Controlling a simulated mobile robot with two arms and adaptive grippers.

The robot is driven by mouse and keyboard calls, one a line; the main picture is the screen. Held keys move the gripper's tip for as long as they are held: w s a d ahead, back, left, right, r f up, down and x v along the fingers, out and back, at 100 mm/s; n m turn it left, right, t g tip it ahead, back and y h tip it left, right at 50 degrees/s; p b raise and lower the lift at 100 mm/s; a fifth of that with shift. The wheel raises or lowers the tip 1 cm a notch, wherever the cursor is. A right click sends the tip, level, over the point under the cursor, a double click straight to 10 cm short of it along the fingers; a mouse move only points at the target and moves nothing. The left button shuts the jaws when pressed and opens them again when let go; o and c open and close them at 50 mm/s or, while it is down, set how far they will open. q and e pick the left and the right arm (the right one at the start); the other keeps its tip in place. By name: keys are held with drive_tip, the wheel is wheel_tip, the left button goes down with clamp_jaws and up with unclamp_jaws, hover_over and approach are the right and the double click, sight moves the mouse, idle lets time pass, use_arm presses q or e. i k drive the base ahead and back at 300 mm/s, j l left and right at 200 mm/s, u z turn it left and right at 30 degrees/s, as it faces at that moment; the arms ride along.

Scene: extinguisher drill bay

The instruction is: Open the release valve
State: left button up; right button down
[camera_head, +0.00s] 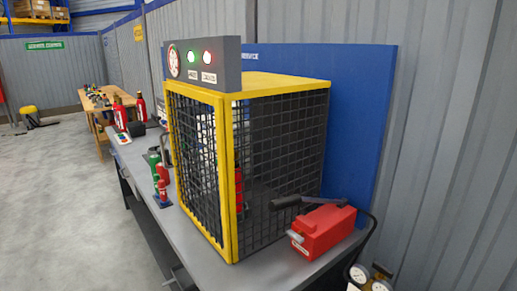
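A red hand pump (322,231) sits on the grey workbench, to the right of a yellow-framed mesh cage. Its black-gripped lever (287,201) points left across the cage's lower front. A small pale grey fitting (296,237) sits on the pump's left end. It may be the release valve, but it is too small to tell whether it is open or shut. A black hose (372,228) leads from the pump down to the gauges at the lower right. Neither of my grippers is in view.
The mesh cage (229,175) holds a red cylinder and carries a panel (203,63) with a green and a red light. The workbench (283,269) holds small extinguishers left of the cage. Gauges (361,274) stand lower right. Open floor (60,200) lies left.

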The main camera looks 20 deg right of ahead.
sight(296, 237)
drive_tip(key=k+j, duration=0.1)
drive_tip(key=j, duration=0.3)
drive_tip(key=k+j, duration=0.15)
drive_tip(key=j, duration=0.3)
drive_tip(key=k+j, duration=0.1)
drive_tip(key=j, duration=0.3)
